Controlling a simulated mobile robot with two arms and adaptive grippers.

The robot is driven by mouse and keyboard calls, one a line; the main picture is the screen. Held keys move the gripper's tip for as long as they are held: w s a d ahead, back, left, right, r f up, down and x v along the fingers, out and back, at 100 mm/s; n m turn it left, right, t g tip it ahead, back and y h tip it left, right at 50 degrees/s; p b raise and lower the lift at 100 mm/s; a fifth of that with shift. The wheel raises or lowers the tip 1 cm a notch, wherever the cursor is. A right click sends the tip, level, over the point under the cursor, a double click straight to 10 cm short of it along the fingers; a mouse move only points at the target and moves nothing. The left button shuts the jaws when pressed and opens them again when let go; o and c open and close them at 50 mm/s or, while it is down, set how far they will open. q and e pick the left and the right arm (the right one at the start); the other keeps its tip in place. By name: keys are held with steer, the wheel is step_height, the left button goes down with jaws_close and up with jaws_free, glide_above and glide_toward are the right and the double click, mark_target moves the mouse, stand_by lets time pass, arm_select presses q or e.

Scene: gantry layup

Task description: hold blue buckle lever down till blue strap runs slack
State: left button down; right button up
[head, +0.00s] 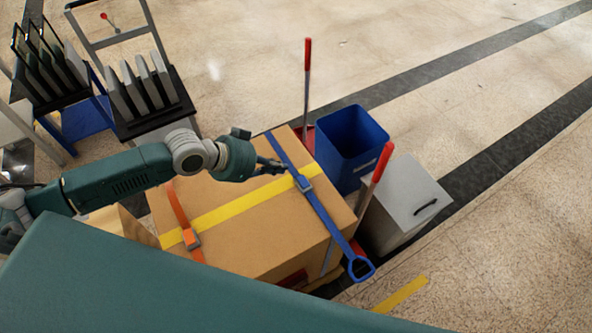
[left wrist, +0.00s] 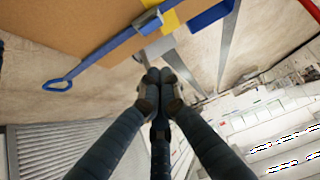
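The blue strap (head: 325,217) runs straight and flat across the top of a cardboard box (head: 255,248). Its blue buckle (head: 304,184) sits near the middle of the box top; the left wrist view also shows the buckle (left wrist: 148,22). A blue loop end (head: 361,268) hangs past the box edge. My left gripper (head: 284,168) is just left of the buckle, low over the box. In the left wrist view its fingers (left wrist: 159,76) are drawn together, with nothing seen between them. Their tips are close to a grey piece by the buckle; contact is unclear. My right gripper is out of view.
An orange strap with its buckle (head: 191,238) and a yellow band (head: 232,207) also cross the box. A blue bin (head: 350,145), a grey cabinet (head: 405,195) and red-handled poles (head: 307,85) stand close on the right. Racks (head: 150,115) stand behind left.

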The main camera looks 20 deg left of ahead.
arm_select(q)
glide_above(301, 185)
step_height(301, 185, down, 6)
step_height(301, 185, down, 4)
steer(key=shift+r+p, duration=0.1)
steer(key=shift+p, duration=0.3)
steer(key=shift+f, duration=0.65)
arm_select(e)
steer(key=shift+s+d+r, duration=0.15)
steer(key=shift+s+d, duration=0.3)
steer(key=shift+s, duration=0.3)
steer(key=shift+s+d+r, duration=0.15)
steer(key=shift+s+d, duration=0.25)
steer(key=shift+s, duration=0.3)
